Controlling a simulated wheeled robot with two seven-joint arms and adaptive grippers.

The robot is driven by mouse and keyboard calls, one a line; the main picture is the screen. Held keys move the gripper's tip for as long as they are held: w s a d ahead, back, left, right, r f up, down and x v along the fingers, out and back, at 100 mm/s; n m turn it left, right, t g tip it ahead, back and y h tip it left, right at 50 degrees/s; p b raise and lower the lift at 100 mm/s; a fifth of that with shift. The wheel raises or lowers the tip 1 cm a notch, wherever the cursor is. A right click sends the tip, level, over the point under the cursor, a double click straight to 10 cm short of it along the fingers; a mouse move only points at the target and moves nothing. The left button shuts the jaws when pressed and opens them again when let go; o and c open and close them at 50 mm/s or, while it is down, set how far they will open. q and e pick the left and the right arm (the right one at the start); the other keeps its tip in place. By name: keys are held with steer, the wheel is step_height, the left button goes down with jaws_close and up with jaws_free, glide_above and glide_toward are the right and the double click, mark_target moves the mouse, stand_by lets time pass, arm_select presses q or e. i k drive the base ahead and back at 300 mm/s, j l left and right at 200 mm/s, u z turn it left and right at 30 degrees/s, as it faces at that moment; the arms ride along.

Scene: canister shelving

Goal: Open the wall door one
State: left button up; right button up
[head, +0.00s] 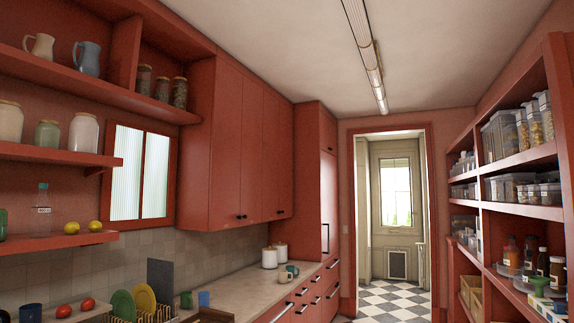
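A red wall cabinet with several tall flat doors (248,145) hangs in the middle left, above the counter. Its doors look shut, and small dark knobs (240,216) sit along their lower edge. Two ribbed glass panels in a red frame (141,172) are set in the wall to its left and also look shut. I cannot tell which of these is wall door one. Neither of my grippers shows in the head view.
Open red shelves (75,89) with jugs and jars are at the left. The counter (240,291) holds white canisters (270,258), a dish rack with plates (145,297), cups and tomatoes. Stocked shelving (516,213) lines the right. A checkered floor (396,298) shows through the doorway.

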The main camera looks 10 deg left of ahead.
mark_target(285, 202)
steer(key=i, duration=1.2)
steer(key=i+l, duration=0.1)
steer(key=i, duration=1.1)
steer(key=i+l, duration=0.1)
steer(key=i, duration=2.3)
steer(key=u, duration=0.05)
